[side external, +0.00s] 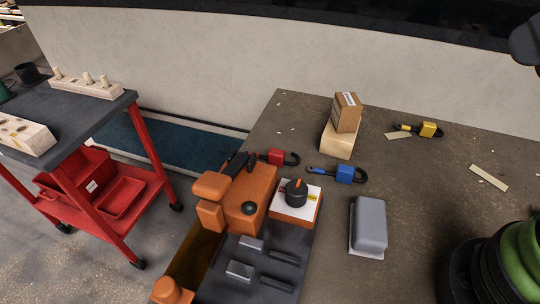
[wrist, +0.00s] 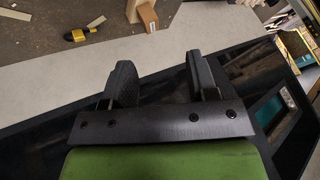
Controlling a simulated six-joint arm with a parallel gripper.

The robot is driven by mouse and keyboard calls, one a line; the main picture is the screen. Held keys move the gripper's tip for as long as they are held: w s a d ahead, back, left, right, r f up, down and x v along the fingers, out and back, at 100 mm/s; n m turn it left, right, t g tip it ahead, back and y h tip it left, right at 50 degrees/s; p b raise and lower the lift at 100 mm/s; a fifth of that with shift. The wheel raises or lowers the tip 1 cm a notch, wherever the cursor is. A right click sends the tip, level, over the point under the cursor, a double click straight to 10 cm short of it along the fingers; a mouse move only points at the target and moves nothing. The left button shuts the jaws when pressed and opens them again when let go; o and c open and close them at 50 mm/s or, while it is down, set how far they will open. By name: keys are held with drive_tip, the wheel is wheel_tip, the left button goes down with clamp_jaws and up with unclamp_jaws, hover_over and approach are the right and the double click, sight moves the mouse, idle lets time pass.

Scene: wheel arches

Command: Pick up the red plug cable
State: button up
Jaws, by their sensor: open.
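The red plug cable (side external: 277,157) lies at the table's left edge in the side view, just behind the orange machine. Its red block sits beside a dark curled cable. A blue plug cable (side external: 344,173) lies to its right, and a yellow plug cable (side external: 428,129) lies farther back right. The yellow one also shows in the wrist view (wrist: 76,35). My gripper (wrist: 160,72) is open and empty, well above and away from the plugs. The red plug is not visible in the wrist view. In the side view my gripper's fingers are not seen.
An orange machine (side external: 249,205) with a black knob and a grey case (side external: 368,226) stand nearer. A red cart (side external: 107,192) is at left. The table's right middle is mostly clear.

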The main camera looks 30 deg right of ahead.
drive_tip(key=m+g+y, duration=0.1)
drive_tip(key=m+g, duration=0.2)
drive_tip(key=m, duration=1.5)
hover_over(274, 151)
drive_tip(key=s+d, duration=0.5)
wheel_tip(274, 151, down, 13)
drive_tip(key=w+a+f+m, duration=0.1)
drive_tip(key=f, duration=0.3)
drive_tip(key=w+a+f+m, duration=0.1)
drive_tip(key=f+m, duration=0.1)
drive_tip(key=f, duration=0.2)
drive_tip(key=w+a+f+m+g, duration=0.1)
drive_tip(key=f+m, duration=0.1)
drive_tip(key=f, duration=0.2)
drive_tip(key=shift+w+a+f, duration=0.1)
drive_tip(key=shift+a+f, duration=0.05)
drive_tip(key=shift+a, duration=0.25)
drive_tip(key=shift+x, duration=3)
drive_tip(key=shift+w+d, duration=0.1)
drive_tip(key=shift+w, duration=0.05)
clamp_jaws()
